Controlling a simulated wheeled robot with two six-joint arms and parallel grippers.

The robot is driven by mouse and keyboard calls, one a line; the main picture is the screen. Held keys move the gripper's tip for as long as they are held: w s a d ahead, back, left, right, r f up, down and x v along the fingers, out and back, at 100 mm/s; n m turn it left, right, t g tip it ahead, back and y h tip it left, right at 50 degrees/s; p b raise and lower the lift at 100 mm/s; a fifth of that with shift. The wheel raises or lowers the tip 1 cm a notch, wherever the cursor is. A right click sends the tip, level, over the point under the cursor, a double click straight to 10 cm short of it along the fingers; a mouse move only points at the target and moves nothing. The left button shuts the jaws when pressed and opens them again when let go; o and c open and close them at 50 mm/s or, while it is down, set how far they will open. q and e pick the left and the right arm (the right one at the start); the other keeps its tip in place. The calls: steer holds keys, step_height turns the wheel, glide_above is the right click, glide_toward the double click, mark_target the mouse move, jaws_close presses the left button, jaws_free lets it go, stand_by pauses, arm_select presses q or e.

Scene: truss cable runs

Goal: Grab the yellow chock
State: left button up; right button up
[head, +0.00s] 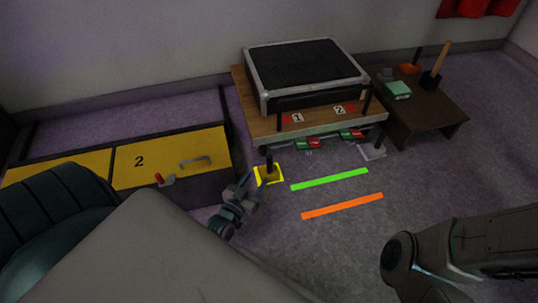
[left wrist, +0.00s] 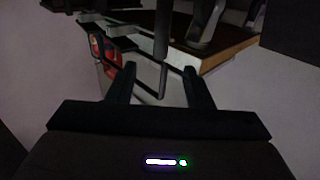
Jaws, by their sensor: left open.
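The yellow chock (head: 268,175) is on the floor in front of the wooden trolley in the head view, with a dark upright post on it. My left gripper (head: 249,182) is just left of the chock, low over the floor. In the left wrist view its two dark fingers (left wrist: 160,88) are apart, with nothing clamped between them. A dark upright bar (left wrist: 162,35) stands beyond and between the fingertips; I cannot tell whether it is the chock's post. My right arm shows at the lower right of the head view, but its gripper does not show.
The wooden trolley (head: 247,113) carries a black case (head: 307,65). Red and green items hang below its front edge. A yellow-topped cabinet marked 2 (head: 172,163) stands left. Green (head: 330,179) and orange (head: 342,206) strips lie on open floor. A brown table (head: 418,113) is right.

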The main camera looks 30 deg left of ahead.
mark_target(268, 161)
arm_select(q)
steer(key=w, duration=0.1)
steer(key=w+b, duration=0.1)
steer(key=w, duration=0.1)
steer(key=w+b, duration=0.1)
steer(key=w, duration=0.1)
steer(key=shift+w+a, duration=0.2)
steer(key=shift+a, duration=0.05)
steer(key=w+b, duration=0.1)
steer(key=w, duration=0.1)
steer(key=w+b, duration=0.1)
steer(key=w, duration=0.1)
steer(key=shift+w+a+r, duration=0.1)
steer(key=shift+w+a, duration=0.1)
steer(key=shift+w+r+b, duration=0.1)
steer(key=shift+w+b, duration=0.2)
steer(key=shift+w, duration=0.1)
jaws_close()
